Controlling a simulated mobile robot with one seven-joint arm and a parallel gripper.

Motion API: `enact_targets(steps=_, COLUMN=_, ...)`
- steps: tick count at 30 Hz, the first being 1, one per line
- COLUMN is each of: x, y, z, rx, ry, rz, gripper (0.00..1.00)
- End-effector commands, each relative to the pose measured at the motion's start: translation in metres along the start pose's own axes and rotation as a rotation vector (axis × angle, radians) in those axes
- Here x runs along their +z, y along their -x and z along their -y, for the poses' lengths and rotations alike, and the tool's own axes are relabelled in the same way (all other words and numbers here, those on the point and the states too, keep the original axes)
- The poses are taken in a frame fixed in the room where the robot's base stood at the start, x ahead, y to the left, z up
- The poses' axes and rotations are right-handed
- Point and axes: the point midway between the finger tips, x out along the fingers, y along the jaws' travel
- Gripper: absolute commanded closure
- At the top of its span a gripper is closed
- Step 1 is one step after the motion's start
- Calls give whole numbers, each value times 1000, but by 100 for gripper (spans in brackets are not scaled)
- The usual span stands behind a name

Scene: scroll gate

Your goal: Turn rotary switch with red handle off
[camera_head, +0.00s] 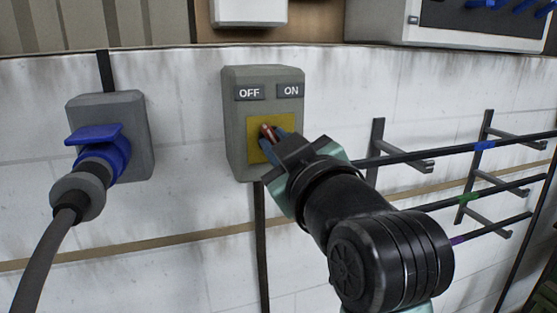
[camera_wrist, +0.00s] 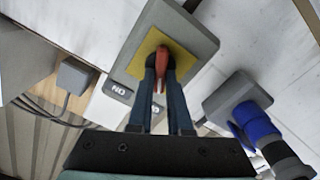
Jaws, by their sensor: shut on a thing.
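The rotary switch is a grey wall box (camera_head: 236,140) with OFF and ON labels at its top and a yellow plate (camera_head: 284,124) below them. Its red handle (camera_head: 267,131) shows at the plate, partly hidden by my gripper (camera_head: 270,142). In the wrist view, the two blue fingers of my gripper (camera_wrist: 160,72) are closed around the red handle (camera_wrist: 162,56), which stands out from the yellow plate (camera_wrist: 148,40). The handle's tip shows between the fingers. The handle's exact angle is hard to tell.
A blue plug with a thick cable (camera_head: 92,165) sits in a grey socket box (camera_head: 140,128) left of the switch. Wall hooks (camera_head: 402,166) holding dark rods stand to the right. A cable runs down below the switch box. A white box (camera_head: 248,10) is above.

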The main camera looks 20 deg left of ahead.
Motion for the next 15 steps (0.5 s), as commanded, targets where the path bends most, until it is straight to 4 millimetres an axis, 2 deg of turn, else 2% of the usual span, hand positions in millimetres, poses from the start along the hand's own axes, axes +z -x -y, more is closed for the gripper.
enact_targets(steps=6, x=2, y=0, z=2, rx=0, ry=120, rz=2, gripper=100)
enact_targets(steps=15, x=1, y=0, z=2, rx=-1, ry=193, rz=2, gripper=100)
